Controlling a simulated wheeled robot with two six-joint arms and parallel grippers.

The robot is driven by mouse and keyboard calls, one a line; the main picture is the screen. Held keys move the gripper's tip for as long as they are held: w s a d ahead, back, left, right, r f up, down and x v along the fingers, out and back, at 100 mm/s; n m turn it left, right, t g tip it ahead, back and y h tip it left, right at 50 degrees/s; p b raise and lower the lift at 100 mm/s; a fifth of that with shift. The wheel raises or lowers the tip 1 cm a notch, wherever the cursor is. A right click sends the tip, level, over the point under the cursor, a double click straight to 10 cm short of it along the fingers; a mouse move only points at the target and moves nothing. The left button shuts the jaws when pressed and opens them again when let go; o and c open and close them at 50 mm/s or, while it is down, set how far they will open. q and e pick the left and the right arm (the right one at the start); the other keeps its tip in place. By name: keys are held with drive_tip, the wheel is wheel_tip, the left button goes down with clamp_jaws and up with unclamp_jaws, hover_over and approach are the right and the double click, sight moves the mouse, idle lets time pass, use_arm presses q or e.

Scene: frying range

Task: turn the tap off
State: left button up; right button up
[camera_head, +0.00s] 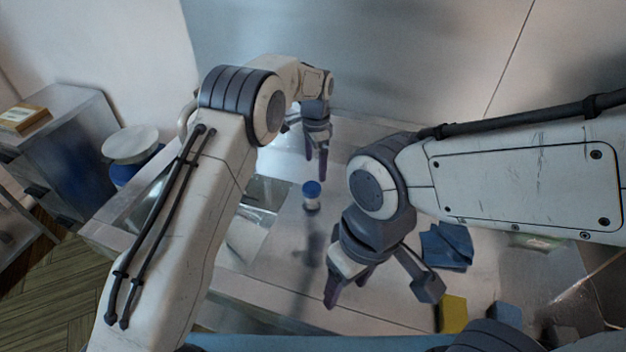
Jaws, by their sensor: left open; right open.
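I cannot make out the tap for certain; my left arm covers much of the sink area. Part of a metal basin (268,192) shows just right of that arm. My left gripper (316,166) is open and empty, pointing down over the back of the steel counter, apart from the basin. My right gripper (346,289) is open and empty, pointing down over the counter's front part.
A small blue-lidded jar (312,196) stands on the steel counter (300,250) below my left gripper. A blue cloth (446,246), a yellow sponge (453,313) and a blue block (504,313) lie at the right. A white-lidded blue container (130,144) stands left.

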sight(311, 187)
use_arm(q)
drive_tip(key=f, duration=0.2)
drive_tip(key=f+p, duration=0.1)
drive_tip(key=f, duration=0.2)
drive_tip(key=a+f+p, duration=0.1)
drive_tip(key=f, duration=0.1)
drive_tip(key=shift+a+f, duration=0.1)
drive_tip(key=shift+f, duration=0.05)
drive_tip(key=shift+f+p, duration=0.4)
drive_tip(key=shift+f, duration=0.3)
